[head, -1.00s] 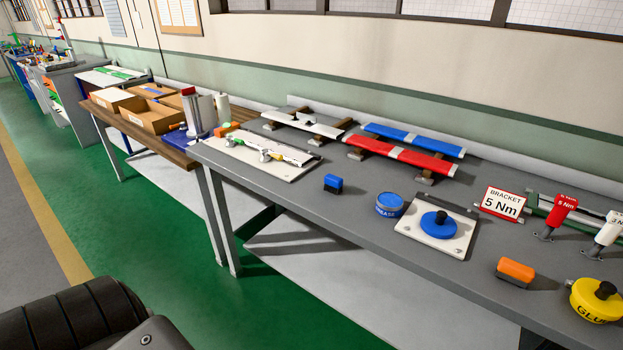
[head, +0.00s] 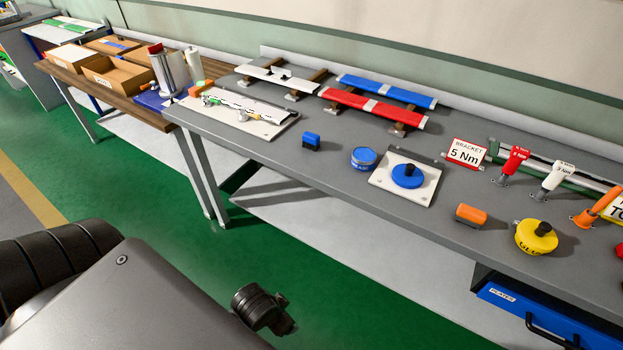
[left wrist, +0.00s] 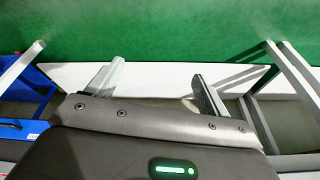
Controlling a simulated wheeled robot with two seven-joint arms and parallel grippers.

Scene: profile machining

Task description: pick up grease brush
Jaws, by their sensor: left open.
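In the head view a small blue block with a dark underside (head: 311,141) stands on the grey bench; it may be the grease brush, but I cannot be sure. A blue round tin (head: 363,158), lettered GREASE, stands to its right. Right of the tin, a blue disc with a black knob (head: 408,176) sits on a white plate. My left gripper (left wrist: 158,85) shows in the left wrist view, its two fingers wide apart and empty, over the floor and a pale lower shelf. It is away from the bench-top objects. My right gripper is not in view.
The grey bench (head: 270,155) also carries an orange block (head: 471,215), a yellow glue pot (head: 536,238), a 5 Nm sign (head: 466,153) and red and white tools. Blue and red profiles (head: 372,110) lie at the back. Green floor (head: 150,200) is free in front.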

